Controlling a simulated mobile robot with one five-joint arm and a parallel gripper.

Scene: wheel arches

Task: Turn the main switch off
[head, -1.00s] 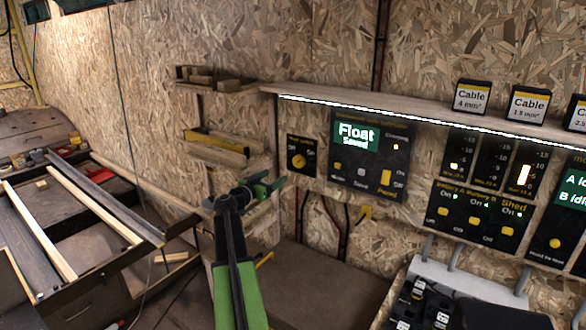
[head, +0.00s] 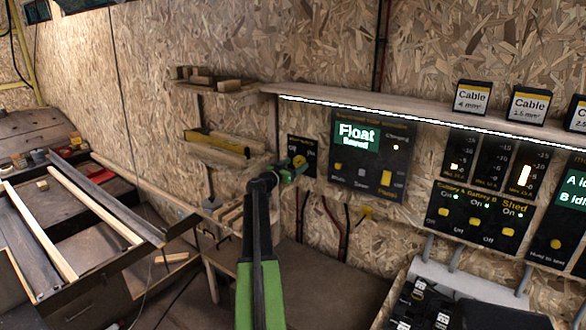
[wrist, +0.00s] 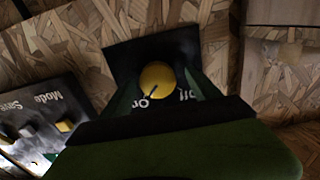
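The main switch is a small black panel (head: 293,142) with a round yellow knob (head: 299,160), on the chipboard wall left of the Float display. In the wrist view the knob (wrist: 157,78) is seen nearly face on, with its dark pointer mark towards the "On" label; "Off" is printed to the right of it. My gripper (head: 288,173) is at the panel, covering its lower part in the head view. In the wrist view its two green fingers (wrist: 160,84) stand apart on either side of the knob. I cannot tell whether they touch it.
The Float display panel (head: 368,160) is close on the right, with breaker panels (head: 480,215) beyond. A wooden shelf (head: 420,118) runs above. Small shelves with wood pieces (head: 217,145) are on the left. The bench top (head: 340,285) below has free room.

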